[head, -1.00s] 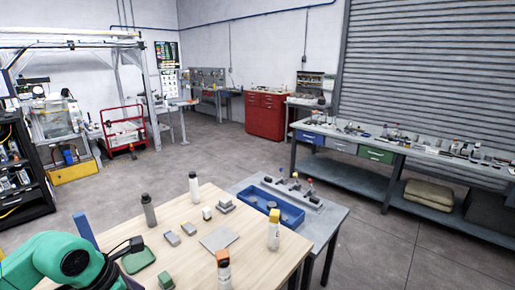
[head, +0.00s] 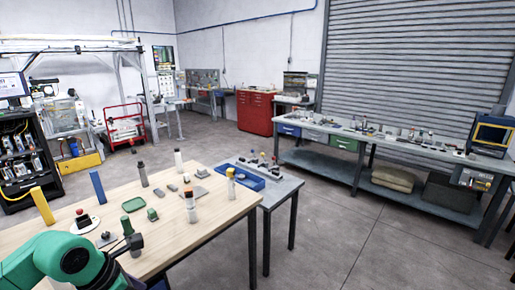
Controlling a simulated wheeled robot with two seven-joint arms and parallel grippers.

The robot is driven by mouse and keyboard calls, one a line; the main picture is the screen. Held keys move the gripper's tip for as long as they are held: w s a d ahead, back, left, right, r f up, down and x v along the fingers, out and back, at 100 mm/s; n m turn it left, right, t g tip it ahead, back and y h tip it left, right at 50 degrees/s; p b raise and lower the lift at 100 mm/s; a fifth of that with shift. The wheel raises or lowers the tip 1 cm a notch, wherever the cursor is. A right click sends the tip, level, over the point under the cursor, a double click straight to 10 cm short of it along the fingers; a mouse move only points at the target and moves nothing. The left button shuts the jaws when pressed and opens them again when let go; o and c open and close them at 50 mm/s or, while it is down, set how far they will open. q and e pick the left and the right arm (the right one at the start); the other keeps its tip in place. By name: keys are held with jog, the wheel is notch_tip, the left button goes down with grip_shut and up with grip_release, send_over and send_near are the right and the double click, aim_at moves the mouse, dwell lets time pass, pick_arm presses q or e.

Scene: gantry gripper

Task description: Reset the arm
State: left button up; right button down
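My green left arm (head: 35,262) comes in at the lower left, bent, with a dark round joint. A small dark part (head: 128,243) sticks out at its right end, in front of the wooden table. I cannot make out two fingers there, so I cannot tell whether the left gripper is open or shut. No held object shows. My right arm and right gripper are out of view.
Floor at right is clear.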

pick_arm(q)
jog(key=w+f+n+t+h+b, duration=0.4)
jog(key=w+f+n+t+h, duration=0.25)
jog(key=w+f+n, duration=0.75)
jog(key=s+a+f+n+t+y+b, duration=0.1)
jog(key=s+a+f+n+y, duration=0.2)
jog(key=f+n, duration=0.3)
jog(key=s+a+f+n+y+b, duration=0.1)
jog(key=s+a+f+n+y, duration=0.15)
jog(key=f+n, duration=0.45)
jog(key=s+a+f+n+t+y+b, duration=0.1)
jog(key=s+a+f+n+y, duration=0.2)
jog(key=f, duration=0.6)
jog(key=s+f+n+g+y+b, duration=0.2)
jog(key=s+f+n+g, duration=0.45)
jog(key=s+f, duration=1.05)
jog(key=s+d+f+n+g, duration=0.2)
jog(key=s+d+f, duration=0.1)
jog(key=s, duration=0.6)
jog(key=s+d+f+n+g, duration=0.2)
jog(key=s+d+f+n, duration=0.1)
jog(key=s, duration=0.7)
notch_tip(320, 180, down, 2)
jog(key=shift+d+f+h+b, duration=0.25)
jog(key=shift+d+h+b, duration=0.05)
jog(key=shift+d, duration=0.3)
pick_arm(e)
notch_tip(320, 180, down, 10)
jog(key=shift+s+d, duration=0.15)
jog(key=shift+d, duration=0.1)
